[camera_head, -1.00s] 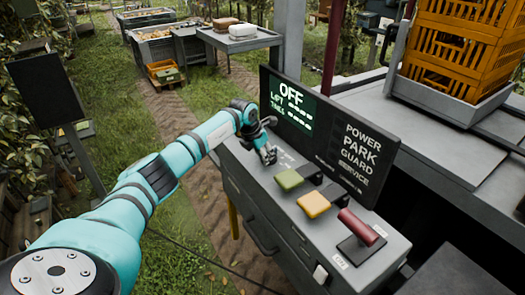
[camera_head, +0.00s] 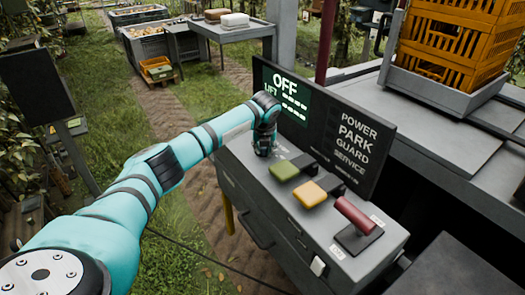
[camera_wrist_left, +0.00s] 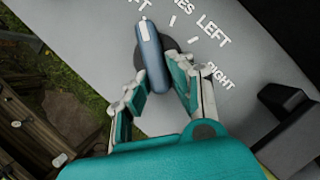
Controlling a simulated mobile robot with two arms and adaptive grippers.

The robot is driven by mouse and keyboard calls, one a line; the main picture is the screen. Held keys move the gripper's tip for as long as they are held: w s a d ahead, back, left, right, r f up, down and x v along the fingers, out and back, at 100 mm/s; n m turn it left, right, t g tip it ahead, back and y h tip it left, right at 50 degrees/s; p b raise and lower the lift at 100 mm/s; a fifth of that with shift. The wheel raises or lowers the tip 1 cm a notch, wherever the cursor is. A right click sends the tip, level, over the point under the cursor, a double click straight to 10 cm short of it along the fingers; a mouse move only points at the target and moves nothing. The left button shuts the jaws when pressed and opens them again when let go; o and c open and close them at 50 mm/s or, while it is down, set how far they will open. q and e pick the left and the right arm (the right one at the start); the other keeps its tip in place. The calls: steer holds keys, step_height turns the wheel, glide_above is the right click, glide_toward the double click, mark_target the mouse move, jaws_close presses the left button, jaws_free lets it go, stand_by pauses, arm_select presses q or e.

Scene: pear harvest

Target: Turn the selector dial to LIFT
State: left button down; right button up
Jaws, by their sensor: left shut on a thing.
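The selector dial (camera_wrist_left: 152,50) shows in the left wrist view as a blue-grey elongated knob on a dark round base, with a white mark at its far end. The mark points up, near a partly cut-off label ending in "FT". My left gripper (camera_wrist_left: 158,80) is shut on the knob, one finger on each side. In the head view my left gripper (camera_head: 264,142) is over the left end of the grey console (camera_head: 240,160) and hides the dial. The display (camera_head: 289,98) reads OFF in large letters, with LIFT below, partly covered. My right gripper is not in view.
Right of the dial on the console are a green button (camera_head: 284,170), a yellow button (camera_head: 309,194) and a red lever (camera_head: 355,215). A dark panel (camera_head: 352,145) with PARK and other words stands behind them. Orange crates (camera_head: 450,45) are at the upper right.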

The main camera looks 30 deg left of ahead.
arm_select(q)
steer(key=shift+r+n, duration=0.1)
steer(key=shift+n, duration=0.3)
steer(key=c, duration=1.2)
jaws_free()
steer(key=v, duration=1.2)
steer(key=shift+d, duration=0.1)
